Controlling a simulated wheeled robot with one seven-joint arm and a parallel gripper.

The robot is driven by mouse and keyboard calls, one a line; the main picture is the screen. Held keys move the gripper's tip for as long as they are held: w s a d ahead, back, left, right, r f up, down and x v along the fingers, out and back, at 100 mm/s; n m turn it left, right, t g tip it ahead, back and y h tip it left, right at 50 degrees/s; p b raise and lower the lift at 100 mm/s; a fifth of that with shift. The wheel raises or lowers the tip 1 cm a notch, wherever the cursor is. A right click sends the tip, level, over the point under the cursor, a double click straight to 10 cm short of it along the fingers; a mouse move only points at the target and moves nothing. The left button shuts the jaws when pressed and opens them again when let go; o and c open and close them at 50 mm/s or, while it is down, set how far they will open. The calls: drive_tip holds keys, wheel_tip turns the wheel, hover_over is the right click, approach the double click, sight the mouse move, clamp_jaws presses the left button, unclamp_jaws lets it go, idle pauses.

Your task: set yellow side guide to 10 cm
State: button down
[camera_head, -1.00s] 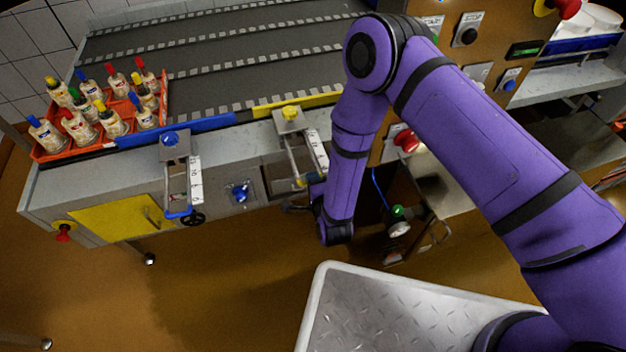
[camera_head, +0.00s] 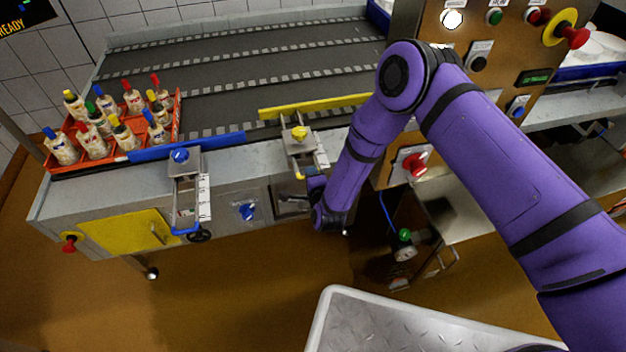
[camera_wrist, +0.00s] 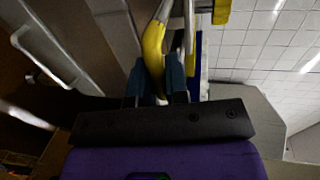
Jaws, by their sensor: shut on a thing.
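The yellow side guide (camera_head: 315,106) is a long bar along the near edge of the conveyor in the head view. Its bracket has a yellow knob (camera_head: 299,133) on top and a white scale beside it. The scale's numbers are too small to read. My gripper (camera_wrist: 160,90) is shut on the yellow handle (camera_wrist: 153,55) at the guide's near end, seen in the wrist view. In the head view my wrist hides most of the fingers and part of the bracket.
A blue side guide (camera_head: 188,147) with a blue knob and its own scale (camera_head: 204,198) lies to the left. A red crate (camera_head: 174,128) of several bottles stands on the conveyor. A control panel with a red stop button (camera_head: 415,164) is close to my arm's right.

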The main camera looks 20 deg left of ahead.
drive_tip(key=c, duration=1.1)
unclamp_jaws()
drive_tip(key=shift+c, duration=0.2)
drive_tip(key=shift+s+d, duration=0.1)
drive_tip(key=v, duration=1)
drive_tip(key=shift+s+d, duration=0.2)
